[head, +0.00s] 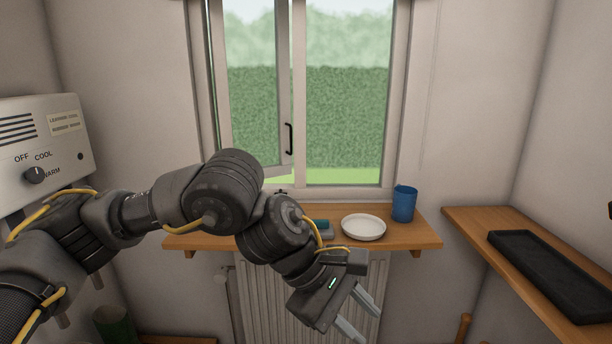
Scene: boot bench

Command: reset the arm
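My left arm comes in from the left and reaches across the front of the wooden sill shelf (428,238). My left gripper (364,316) hangs at the lower middle, in front of the radiator (258,300) and below the shelf. Its two fingers are spread apart, with nothing seen between them. My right gripper is not in view.
A white plate (363,227), a blue cup (404,204) and a partly hidden blue item (322,228) are on the shelf. The window (285,110) stands ajar. A heater box (40,150) is at left. A black tray (548,272) lies on the right shelf (470,222).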

